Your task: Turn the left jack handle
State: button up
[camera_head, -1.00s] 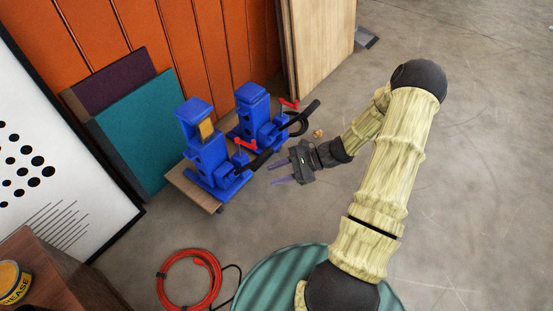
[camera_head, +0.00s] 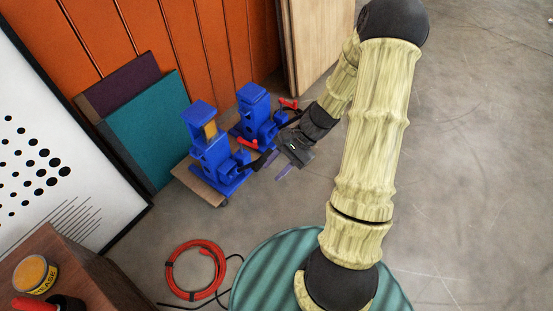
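The left jack is a blue hand press (camera_head: 213,160) with a yellowish block in its frame. It stands on a low wooden board beside a second blue press (camera_head: 255,118). A red lever (camera_head: 248,143) and a black handle (camera_head: 257,163) stick out from the left jack toward the right. My gripper (camera_head: 274,167) is at the outer end of that black handle. The right jack's handle is partly hidden behind my gripper and wrist.
The low board (camera_head: 205,189) carries both presses. Teal and purple panels (camera_head: 150,125) lean on the orange wall behind. A red hose coil (camera_head: 194,269) lies on the floor in front. A wooden cabinet with a grease tin (camera_head: 36,274) stands at lower left. Floor to the right is clear.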

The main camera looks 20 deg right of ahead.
jog(key=shift+r, duration=0.3)
jog(key=shift+s, duration=0.1)
jog(key=c, duration=0.6)
jog(key=shift+s+r+n+h, duration=0.2)
jog(key=shift+n+h, duration=0.1)
jog(key=shift+n, duration=0.1)
grip_shut()
jog(key=s+a+r+n+t+h, duration=0.1)
jog(key=s+r+n+t+h, duration=0.2)
jog(key=r+n, duration=0.8)
jog(key=s+r+h, duration=0.1)
jog(key=s+h, duration=0.1)
jog(key=h, duration=0.2)
jog(key=shift+a+r+t+h, duration=0.15)
jog(key=shift+r+t+h, duration=0.15)
jog(key=shift+h, duration=0.1)
jog(key=shift+s, duration=0.1)
